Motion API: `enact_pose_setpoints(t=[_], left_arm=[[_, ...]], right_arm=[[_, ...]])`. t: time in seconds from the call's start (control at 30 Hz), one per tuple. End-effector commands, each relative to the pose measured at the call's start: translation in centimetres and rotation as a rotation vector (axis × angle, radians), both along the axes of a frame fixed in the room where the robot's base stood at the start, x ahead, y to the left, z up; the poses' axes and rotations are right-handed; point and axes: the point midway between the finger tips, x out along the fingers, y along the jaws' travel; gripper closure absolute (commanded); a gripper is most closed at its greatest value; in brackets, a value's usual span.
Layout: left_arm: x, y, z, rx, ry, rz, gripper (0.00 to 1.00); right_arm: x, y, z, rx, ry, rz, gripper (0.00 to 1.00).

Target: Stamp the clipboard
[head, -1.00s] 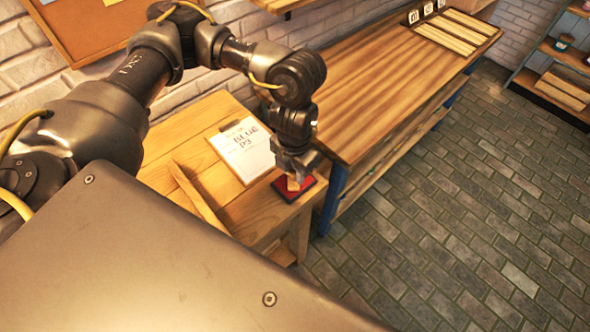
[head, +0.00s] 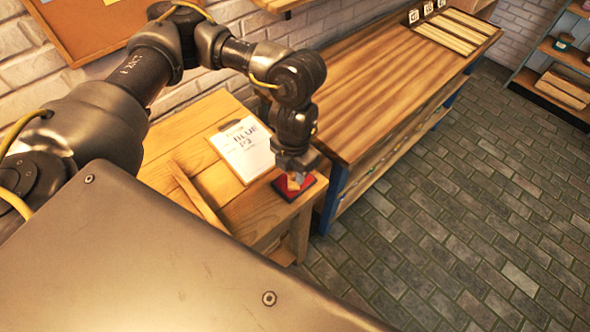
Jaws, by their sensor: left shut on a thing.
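The clipboard (head: 243,150) lies on the small wooden table, with a white sheet that reads "BLUE P3". A red ink pad (head: 284,190) with a dark edge lies at the table's right front corner. My left gripper (head: 297,177) points down over the pad and is shut on a small wooden stamp (head: 294,185). The stamp's lower end is at the pad's red surface; I cannot tell whether it touches. My right gripper is out of view.
The small wooden table (head: 215,110) has a raised wooden strip (head: 197,195) left of the clipboard. A longer workbench (head: 385,90) stands close on the right. A shelf (head: 560,75) is at the far right. The brick floor (head: 450,230) is clear.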

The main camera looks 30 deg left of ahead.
Motion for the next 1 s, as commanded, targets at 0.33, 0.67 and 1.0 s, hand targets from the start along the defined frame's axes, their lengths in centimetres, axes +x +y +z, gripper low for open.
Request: enact_pose_setpoints(t=[0.33,0.67,1.0], left_arm=[[-0.1,0.0,0.0,0.000,0.004,0.000,0.85],[-0.1,0.0,2.7,0.000,0.002,0.000,0.85],[-0.1,0.0,5.6,0.000,0.002,0.000,0.85]], right_arm=[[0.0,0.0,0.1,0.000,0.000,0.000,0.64],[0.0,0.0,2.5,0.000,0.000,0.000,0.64],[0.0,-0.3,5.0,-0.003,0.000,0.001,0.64]])
